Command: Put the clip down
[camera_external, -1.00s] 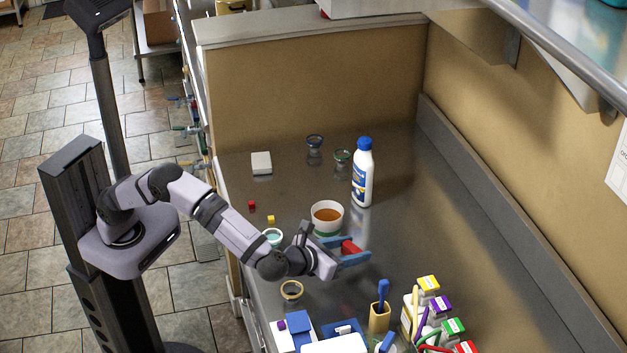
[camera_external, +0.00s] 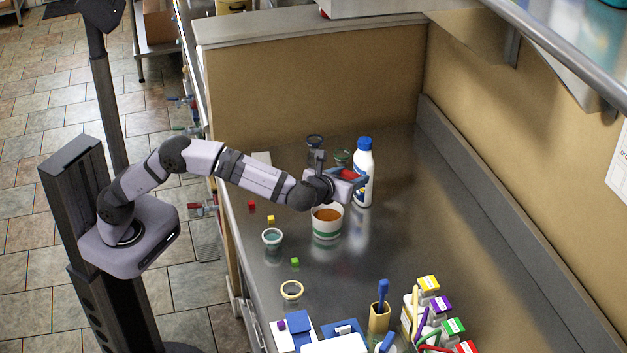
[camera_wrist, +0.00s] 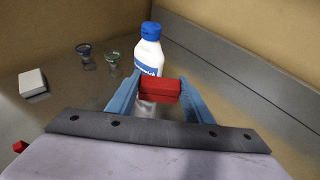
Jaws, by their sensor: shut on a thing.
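My gripper (camera_external: 350,178) is shut on a red clip (camera_wrist: 160,90), held crosswise between the blue fingers. In the external view the red clip (camera_external: 349,174) is held in the air above the far side of the bucket of brown liquid and just in front of the white bottle. The bucket (camera_external: 327,228) is white with a green band and stands on the steel counter (camera_external: 400,240). In the wrist view the clip overlaps the lower part of the bottle; whether they touch cannot be told.
The white bottle (camera_external: 363,180) with a blue cap stands close to my gripper. Two small glass cups (camera_wrist: 84,52) (camera_wrist: 112,56) and a white block (camera_wrist: 33,83) lie beyond. A teal cup (camera_external: 272,238) and small cubes are at left. Boxes and tools (camera_external: 428,310) crowd the front.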

